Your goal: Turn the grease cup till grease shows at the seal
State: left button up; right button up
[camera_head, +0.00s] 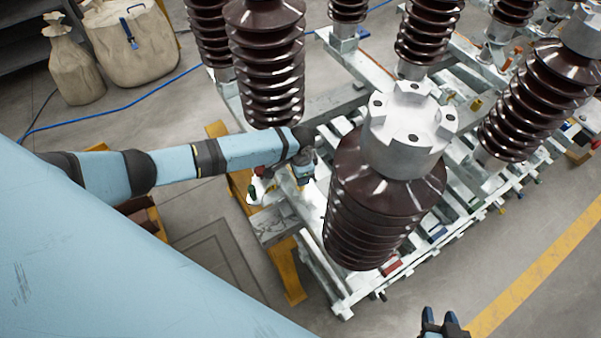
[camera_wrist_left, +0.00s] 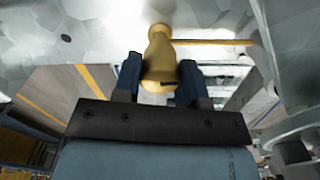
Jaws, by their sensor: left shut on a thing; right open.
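The grease cup (camera_wrist_left: 160,46) is a brass-coloured, waisted piece under a pale metal surface in the left wrist view. My left gripper (camera_wrist_left: 159,72) has its two dark blue fingers on either side of the cup and is shut on it. In the head view my left gripper (camera_head: 303,175) is at the near left corner of the isolator frame (camera_head: 320,262), and the cup cannot be made out there. No grease can be made out; the seal is not clearly visible. My right gripper (camera_head: 443,322) is open and empty at the bottom edge, apart from the frame.
Tall brown ribbed insulators (camera_head: 375,215) stand on the frame, one close to the right of my left gripper. Yellow supports (camera_head: 288,280) lie under its left side. Sacks (camera_head: 130,45) and a blue cable (camera_head: 110,110) are at the far left. Floor is clear at the lower right.

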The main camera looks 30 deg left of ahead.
dwell(0.3)
pick_arm(q)
jog(key=o, duration=0.9)
jog(key=shift+o, duration=0.2)
notch_tip(320, 180, up, 14)
jog(key=b, duration=0.1)
jog(key=shift+f, duration=0.1)
